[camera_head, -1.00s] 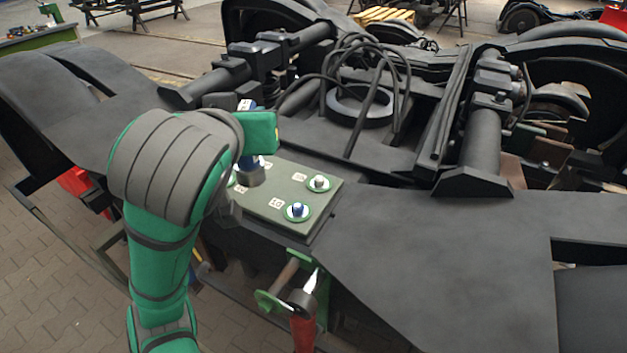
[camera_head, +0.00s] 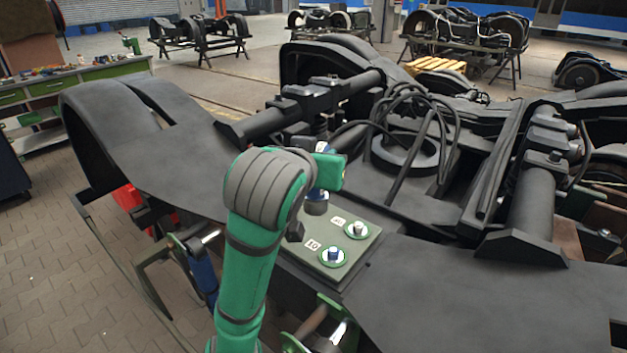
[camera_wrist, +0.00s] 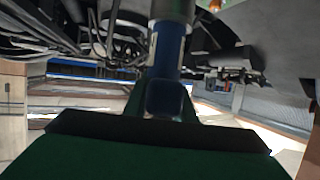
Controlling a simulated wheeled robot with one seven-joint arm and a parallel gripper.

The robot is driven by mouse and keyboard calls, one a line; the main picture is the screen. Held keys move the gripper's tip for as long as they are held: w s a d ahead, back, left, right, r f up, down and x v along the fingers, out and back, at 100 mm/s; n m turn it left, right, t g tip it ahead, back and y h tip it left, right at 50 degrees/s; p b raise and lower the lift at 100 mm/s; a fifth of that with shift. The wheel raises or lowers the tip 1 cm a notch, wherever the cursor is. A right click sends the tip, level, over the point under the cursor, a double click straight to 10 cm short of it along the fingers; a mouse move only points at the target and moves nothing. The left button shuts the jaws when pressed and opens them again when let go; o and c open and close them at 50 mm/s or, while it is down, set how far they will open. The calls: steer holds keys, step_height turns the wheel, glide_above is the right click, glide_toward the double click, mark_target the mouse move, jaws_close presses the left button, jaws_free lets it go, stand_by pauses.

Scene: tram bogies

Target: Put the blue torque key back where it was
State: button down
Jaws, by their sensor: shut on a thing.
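My gripper (camera_head: 322,180) is shut on the blue torque key (camera_head: 314,194), which is upright, with a dark cylindrical end pointing down. In the wrist view, the key (camera_wrist: 166,62) stands in the middle, with a pale strip on its blue body and a dark cylinder at the top. The key is above the far left part of a green-grey plate (camera_head: 350,264). Part of the plate is hidden by my arm. A blue-handled tool (camera_head: 203,276) with a bright metal shaft hangs at a dark bracket on the left side of the bogie.
Two bolts with green rings, one blue-headed (camera_head: 333,256) and one grey-headed (camera_head: 356,230), stand on the plate beside number labels. A green holder (camera_head: 325,318) with a metal shaft is at the near edge. The dark bogie frame (camera_head: 470,300) surrounds the plate. Hoses (camera_head: 425,130) rise behind.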

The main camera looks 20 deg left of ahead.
steer(key=w+a+f, duration=0.3)
steer(key=w+f, duration=0.3)
steer(key=f, duration=0.3)
steer(key=shift+a+f, duration=0.25)
steer(key=shift+f, duration=0.15)
steer(key=shift+f, duration=0.15)
steer(key=c, duration=1.5)
jaws_free()
steer(key=v, duration=1.2)
steer(key=shift+a+r, duration=0.1)
steer(key=shift+r, duration=0.1)
